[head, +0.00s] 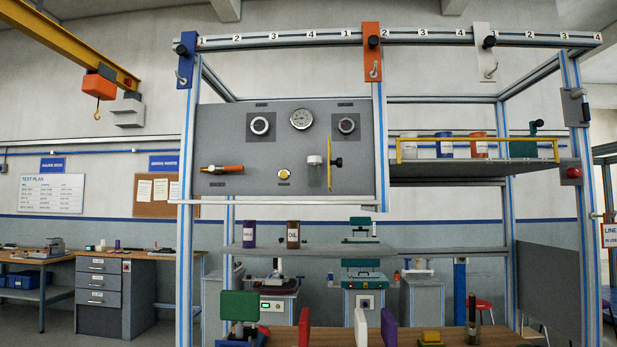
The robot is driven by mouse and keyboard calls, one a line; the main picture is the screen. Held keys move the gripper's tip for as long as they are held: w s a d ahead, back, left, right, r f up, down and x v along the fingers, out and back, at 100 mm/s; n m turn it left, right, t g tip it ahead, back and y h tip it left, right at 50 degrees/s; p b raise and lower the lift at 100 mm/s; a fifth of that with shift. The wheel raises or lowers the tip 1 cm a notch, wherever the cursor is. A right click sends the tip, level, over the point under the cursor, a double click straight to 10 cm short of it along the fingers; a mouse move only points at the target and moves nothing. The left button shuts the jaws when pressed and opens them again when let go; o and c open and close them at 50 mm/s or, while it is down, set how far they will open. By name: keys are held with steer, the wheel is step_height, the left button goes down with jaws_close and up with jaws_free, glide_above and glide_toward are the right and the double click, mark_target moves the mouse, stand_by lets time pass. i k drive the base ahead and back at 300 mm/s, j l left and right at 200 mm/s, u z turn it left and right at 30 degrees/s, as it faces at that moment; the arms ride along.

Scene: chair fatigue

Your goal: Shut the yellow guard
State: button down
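A thin yellow plate (329,165), which looks like the guard, stands upright on the grey control panel (225,135). I see it nearly edge-on, so it appears swung out from the panel. A black knob (337,163) is at its right side. A pale round fitting (314,160) with a clear or grey body below it is just left of the plate. A yellow rail (478,138) also runs along the front of the upper right shelf. My gripper is not in view.
The panel also carries an orange-handled lever (222,169), a yellow button (284,174), a gauge (301,118) and two dials. Blue, orange and white brackets hang from the top beam (430,38). Below are a shelf with two bottles and a wooden bench (485,336) with several coloured blocks.

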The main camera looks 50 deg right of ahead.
mark_target(338, 162)
steer(key=l+z, duration=0.1)
steer(key=z, duration=0.25)
steer(key=l+z, duration=0.1)
steer(key=z, duration=0.25)
